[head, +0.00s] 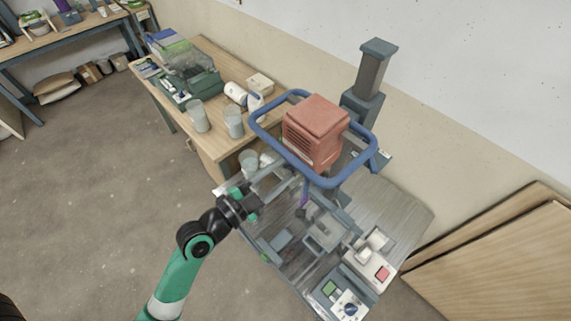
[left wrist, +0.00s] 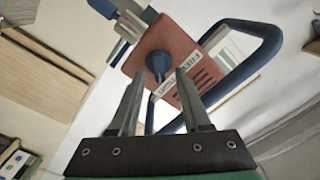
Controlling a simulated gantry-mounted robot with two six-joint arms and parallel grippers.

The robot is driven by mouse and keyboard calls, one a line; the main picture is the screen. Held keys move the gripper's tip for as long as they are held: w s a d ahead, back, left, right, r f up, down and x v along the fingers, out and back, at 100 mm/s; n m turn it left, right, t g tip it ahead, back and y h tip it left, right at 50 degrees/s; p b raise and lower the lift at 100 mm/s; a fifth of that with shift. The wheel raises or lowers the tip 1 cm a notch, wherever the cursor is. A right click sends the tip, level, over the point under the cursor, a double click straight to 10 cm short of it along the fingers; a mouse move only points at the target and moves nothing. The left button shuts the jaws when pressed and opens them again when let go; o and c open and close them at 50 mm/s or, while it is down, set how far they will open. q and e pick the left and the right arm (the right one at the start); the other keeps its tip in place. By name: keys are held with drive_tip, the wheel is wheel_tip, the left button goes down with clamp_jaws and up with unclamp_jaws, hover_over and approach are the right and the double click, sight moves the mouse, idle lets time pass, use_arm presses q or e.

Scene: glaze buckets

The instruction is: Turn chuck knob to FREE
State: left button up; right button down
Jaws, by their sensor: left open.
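A red motor housing (head: 316,128) with vents stands inside a blue tube frame (head: 262,131) on the mixing machine. In the left wrist view a round dark blue knob (left wrist: 159,64) sits on a face of the red housing (left wrist: 180,42), with white labels beside it whose text I cannot read surely. My left gripper (head: 248,204) is open and empty, left of and below the housing in the head view. In the left wrist view the gripper (left wrist: 159,77) has its fingers apart, with the knob showing beyond and between their tips. The knob's face is hidden in the head view.
A control box with a blue dial (head: 350,309) and green display stands at the machine's front. Another box has a red button (head: 383,273). Grey buckets (head: 197,116) stand on the wooden bench (head: 215,146). Wooden boards (head: 500,262) lean at the right. Open floor lies left.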

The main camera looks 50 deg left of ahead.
use_arm(q)
drive_tip(key=shift+w, duration=0.95)
clamp_jaws()
